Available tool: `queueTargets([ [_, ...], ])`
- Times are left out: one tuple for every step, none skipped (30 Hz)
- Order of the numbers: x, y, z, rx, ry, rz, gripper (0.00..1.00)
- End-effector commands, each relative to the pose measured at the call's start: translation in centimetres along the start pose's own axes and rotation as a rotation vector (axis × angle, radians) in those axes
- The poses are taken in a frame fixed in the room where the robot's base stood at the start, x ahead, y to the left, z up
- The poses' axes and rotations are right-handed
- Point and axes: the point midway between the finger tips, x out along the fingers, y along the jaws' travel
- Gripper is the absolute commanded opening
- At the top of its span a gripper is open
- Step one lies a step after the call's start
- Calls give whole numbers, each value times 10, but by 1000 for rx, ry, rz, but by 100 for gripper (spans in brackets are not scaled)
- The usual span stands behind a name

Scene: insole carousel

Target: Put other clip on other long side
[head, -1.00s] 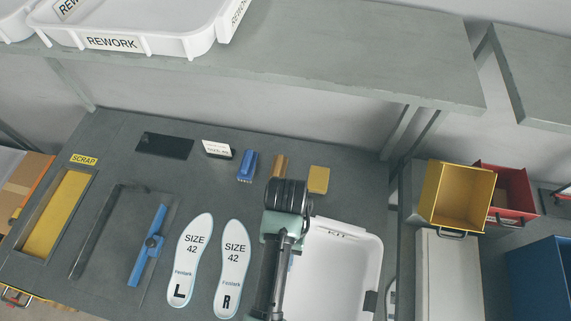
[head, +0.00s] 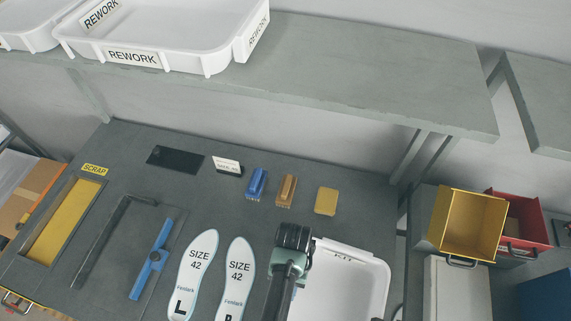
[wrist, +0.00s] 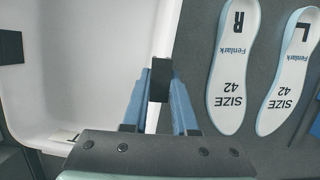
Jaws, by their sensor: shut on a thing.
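The white KIT tray (head: 345,285) stands on the bench at the lower right of the head view. In the wrist view its white wall (wrist: 157,30) runs down the middle. My gripper (wrist: 159,88) is shut on a small black clip (wrist: 158,78), held between its two blue fingers at this long wall. I cannot tell whether the clip is seated on the rim. Another black clip (wrist: 11,47) sits on the opposite long wall, at the left of the wrist view. In the head view my arm hides the fingers and the held clip.
Two SIZE 42 insoles, the left (head: 194,275) and the right (head: 235,278), lie beside the tray. A blue brush (head: 256,183), a brown brush (head: 286,190) and a yellow block (head: 326,201) lie behind. A shelf (head: 370,75) overhangs the bench's back.

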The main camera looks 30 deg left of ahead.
Motion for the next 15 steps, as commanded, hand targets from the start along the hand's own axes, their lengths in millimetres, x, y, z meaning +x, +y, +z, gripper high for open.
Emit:
queueTargets([
  [0,0,0,0,0,0,0],
  [0,0,0,0,0,0,0],
  [1,0,0,0,0,0,0],
  [2,0,0,0,0,0,0],
  [3,0,-1,0,0,0,0],
  [4,0,-1,0,0,0,0],
  [5,0,-2,0,0,0,0],
  [6,0,-2,0,0,0,0],
  [7,0,-2,0,0,-1,0],
  [8,0,-2,0,0,-1,0],
  [9,0,-2,1,0,-1,0],
  [10,0,-3,1,0,-1,0],
  [11,0,-3,1,-1,-1,0],
  [12,0,-3,1,-1,-1,0],
  [12,0,-3,1,-1,-1,0],
])
